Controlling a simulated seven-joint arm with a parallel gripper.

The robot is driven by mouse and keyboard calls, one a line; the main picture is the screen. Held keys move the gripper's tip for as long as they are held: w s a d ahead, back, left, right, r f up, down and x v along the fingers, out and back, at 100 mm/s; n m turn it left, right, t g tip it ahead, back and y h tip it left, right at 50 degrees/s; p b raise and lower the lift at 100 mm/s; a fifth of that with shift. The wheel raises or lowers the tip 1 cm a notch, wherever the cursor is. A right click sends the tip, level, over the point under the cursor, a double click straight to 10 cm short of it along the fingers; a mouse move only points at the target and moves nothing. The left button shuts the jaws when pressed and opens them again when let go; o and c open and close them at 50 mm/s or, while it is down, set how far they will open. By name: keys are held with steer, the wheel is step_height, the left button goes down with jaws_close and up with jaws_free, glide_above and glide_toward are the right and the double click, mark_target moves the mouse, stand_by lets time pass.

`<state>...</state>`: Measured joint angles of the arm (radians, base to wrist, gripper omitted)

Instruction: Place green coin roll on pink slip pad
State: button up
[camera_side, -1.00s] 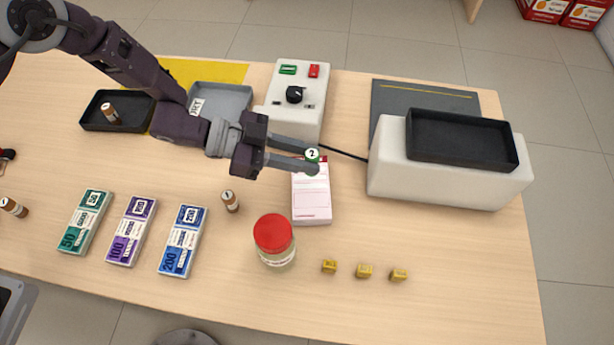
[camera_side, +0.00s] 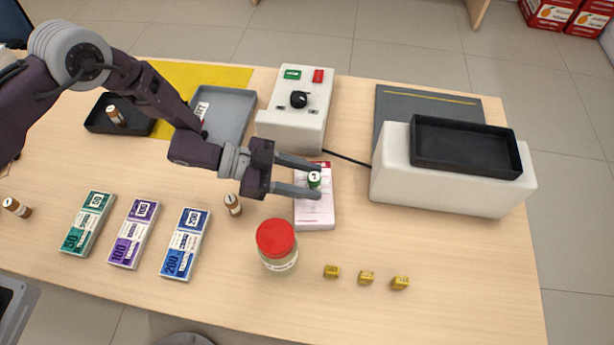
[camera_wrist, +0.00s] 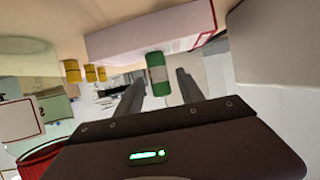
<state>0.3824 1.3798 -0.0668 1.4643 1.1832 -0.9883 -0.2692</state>
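The green coin roll (camera_side: 314,181) stands upright on the pink slip pad (camera_side: 314,215), toward the pad's far half. My gripper (camera_side: 318,182) is open, with one finger on each side of the roll and a gap to it. In the wrist view the green roll (camera_wrist: 158,74) shows between the two spread fingers (camera_wrist: 158,88), against the pad (camera_wrist: 140,40). The roll looks apart from both fingers.
A red-lidded jar (camera_side: 277,246) stands in front of the pad, and a brown coin roll (camera_side: 233,205) to its left. A control box (camera_side: 292,122) is behind the pad. A white unit with a black tray (camera_side: 465,147) is to the right. Small yellow blocks (camera_side: 366,277) lie in front.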

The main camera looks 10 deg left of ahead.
steer(key=shift+a+r, duration=0.15)
steer(key=shift+r, duration=0.1)
steer(key=v, duration=1.1)
steer(key=shift+a, duration=0.3)
steer(key=shift+r, duration=0.15)
